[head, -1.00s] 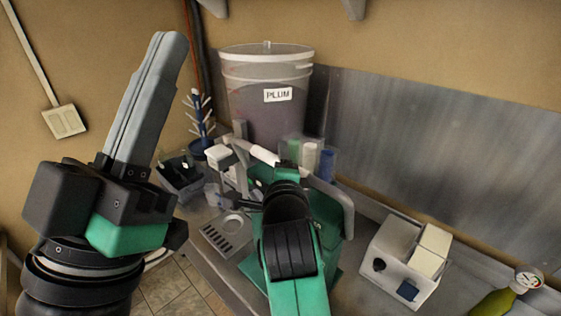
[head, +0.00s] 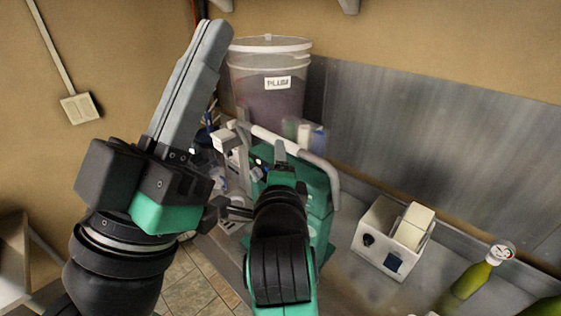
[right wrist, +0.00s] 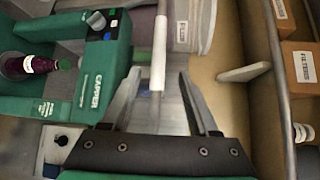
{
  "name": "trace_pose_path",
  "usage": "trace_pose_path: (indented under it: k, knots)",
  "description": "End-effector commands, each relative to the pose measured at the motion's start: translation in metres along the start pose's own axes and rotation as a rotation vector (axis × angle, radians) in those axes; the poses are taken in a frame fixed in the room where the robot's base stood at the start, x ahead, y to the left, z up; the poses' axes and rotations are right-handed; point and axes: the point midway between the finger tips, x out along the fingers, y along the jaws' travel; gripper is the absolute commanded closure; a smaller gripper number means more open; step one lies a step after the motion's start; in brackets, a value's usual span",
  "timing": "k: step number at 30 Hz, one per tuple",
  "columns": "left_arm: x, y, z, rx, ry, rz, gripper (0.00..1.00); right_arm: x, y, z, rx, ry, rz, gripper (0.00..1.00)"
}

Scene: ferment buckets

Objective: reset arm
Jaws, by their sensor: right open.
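My left gripper (head: 190,88) is raised in the left of the head view, its two long grey fingers pressed together with nothing between them. My right arm comes up from the bottom middle of the head view, in front of the green capper (head: 318,190); its gripper is mostly hidden there. In the right wrist view my right gripper (right wrist: 182,92) has its fingers apart and holds nothing. The capper (right wrist: 88,75) is left of it there, and a white bar (right wrist: 159,50) shows between and beyond the fingers.
A lidded bucket labelled PLUM (head: 268,95) stands at the back. A white box (head: 378,238) and a green bottle (head: 472,280) stand on the counter at right. A dark bottle (right wrist: 38,66) is by the capper. Boxes labelled FILTERS (right wrist: 298,62) are at right.

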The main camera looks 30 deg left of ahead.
Motion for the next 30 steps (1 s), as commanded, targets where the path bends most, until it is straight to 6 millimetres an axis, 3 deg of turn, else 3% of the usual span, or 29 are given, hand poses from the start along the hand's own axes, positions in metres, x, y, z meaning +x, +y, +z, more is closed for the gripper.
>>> trace_pose_path:
  k: [16, 20, 23, 26, 30]
  knots:
    - [0.0, 0.0, 0.0, 0.0, 0.0, 0.0, 1.0, 0.0, -0.001, -0.002, -0.003, 0.002, -0.003, 0.39]
    - [0.0, 0.0, 0.0, 0.0, 0.0, 0.0, 1.0, -0.009, -0.021, -0.025, -0.083, 0.025, -0.061, 0.39]
    - [0.0, 0.0, 0.0, 0.0, 0.0, 0.0, 1.0, -0.033, -0.059, -0.068, -0.258, 0.087, -0.169, 0.39]
    - [0.0, 0.0, 0.0, 0.0, 0.0, 0.0, 1.0, -0.079, -0.105, -0.123, -0.52, 0.209, -0.303, 0.39]
    - [0.0, 0.0, 0.0, 0.0, 0.0, 0.0, 1.0, -0.173, -0.159, -0.187, -0.94, 0.469, -0.446, 0.39]
